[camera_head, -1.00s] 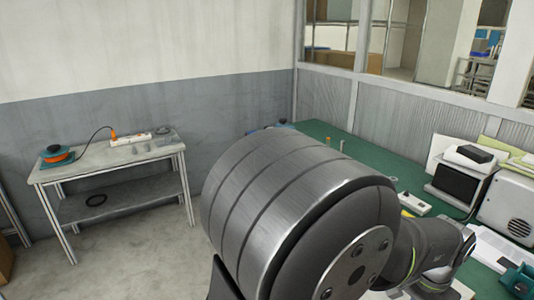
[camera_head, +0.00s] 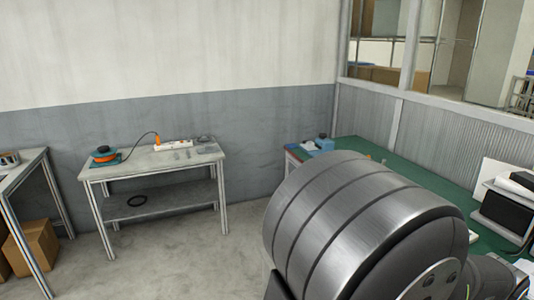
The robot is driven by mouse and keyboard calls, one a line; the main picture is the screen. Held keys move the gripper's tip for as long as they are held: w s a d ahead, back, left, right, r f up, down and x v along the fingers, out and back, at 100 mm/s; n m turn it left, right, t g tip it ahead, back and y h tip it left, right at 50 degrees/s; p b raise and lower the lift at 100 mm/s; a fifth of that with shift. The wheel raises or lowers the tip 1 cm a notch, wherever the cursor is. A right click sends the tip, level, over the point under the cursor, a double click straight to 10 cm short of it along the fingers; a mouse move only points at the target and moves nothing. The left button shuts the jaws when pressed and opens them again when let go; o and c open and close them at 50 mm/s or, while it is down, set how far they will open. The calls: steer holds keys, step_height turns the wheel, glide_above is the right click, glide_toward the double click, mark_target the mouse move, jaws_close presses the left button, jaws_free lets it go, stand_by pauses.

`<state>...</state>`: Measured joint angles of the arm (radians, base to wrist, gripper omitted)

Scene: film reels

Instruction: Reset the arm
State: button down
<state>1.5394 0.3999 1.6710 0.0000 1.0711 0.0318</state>
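The large grey ribbed cylinder at the lower right of the head view is part of my own arm, with a dark link behind it at the right edge. My gripper is not in view. No object is seen in my grasp.
A green-topped bench (camera_head: 428,178) runs along the right wall, partly hidden by my arm. A blue item (camera_head: 323,143) stands at its far end. A cardboard box (camera_head: 38,245) sits under another table at left. The floor between is clear.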

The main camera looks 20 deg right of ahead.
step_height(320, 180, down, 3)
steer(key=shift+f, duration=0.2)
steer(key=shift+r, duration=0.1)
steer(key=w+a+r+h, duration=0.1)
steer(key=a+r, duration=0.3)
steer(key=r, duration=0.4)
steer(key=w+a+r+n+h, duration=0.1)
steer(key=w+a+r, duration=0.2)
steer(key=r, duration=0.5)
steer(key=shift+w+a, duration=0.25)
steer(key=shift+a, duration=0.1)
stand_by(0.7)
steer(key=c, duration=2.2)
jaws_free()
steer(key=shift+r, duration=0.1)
